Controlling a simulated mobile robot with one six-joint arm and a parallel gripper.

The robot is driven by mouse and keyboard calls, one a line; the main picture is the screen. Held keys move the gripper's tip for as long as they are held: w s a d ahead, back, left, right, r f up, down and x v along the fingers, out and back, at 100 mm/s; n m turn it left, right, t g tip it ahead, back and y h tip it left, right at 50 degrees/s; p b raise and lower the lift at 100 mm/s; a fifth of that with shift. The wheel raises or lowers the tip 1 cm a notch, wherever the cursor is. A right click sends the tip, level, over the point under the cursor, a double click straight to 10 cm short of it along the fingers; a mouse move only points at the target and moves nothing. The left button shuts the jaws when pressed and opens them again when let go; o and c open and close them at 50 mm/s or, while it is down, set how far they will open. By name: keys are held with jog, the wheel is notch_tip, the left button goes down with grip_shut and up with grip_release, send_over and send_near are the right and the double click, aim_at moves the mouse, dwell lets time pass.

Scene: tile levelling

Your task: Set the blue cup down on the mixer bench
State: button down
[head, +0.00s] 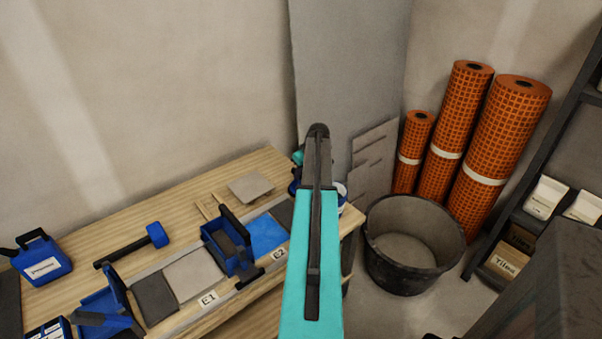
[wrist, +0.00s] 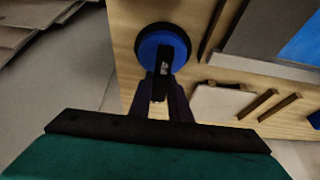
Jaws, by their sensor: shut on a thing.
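The blue cup (wrist: 150,50) is a round suction cup with a black rim and a dark handle. In the wrist view my gripper (wrist: 164,86) is shut on its handle. The cup is over or on the pale wooden bench (wrist: 130,75), close to the bench's edge; I cannot tell whether it touches the wood. In the head view the bench top (head: 180,207) runs along the wall, and my teal arm covers its right end, hiding most of the gripper and cup.
A blue boxed tool (head: 228,247), tiles (head: 193,275), a mallet (head: 157,235) and a blue jug (head: 42,257) occupy the bench. A black tub (head: 412,285) stands on the floor to the right, with orange mesh rolls (head: 503,130) behind it.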

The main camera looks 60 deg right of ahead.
jog(key=c, duration=1.6)
grip_release()
jog(key=shift+c, duration=0.2)
jog(key=shift+r, duration=0.1)
jog(key=b+v, duration=0.1)
jog(key=v, duration=1.1)
jog(key=shift+r, duration=0.15)
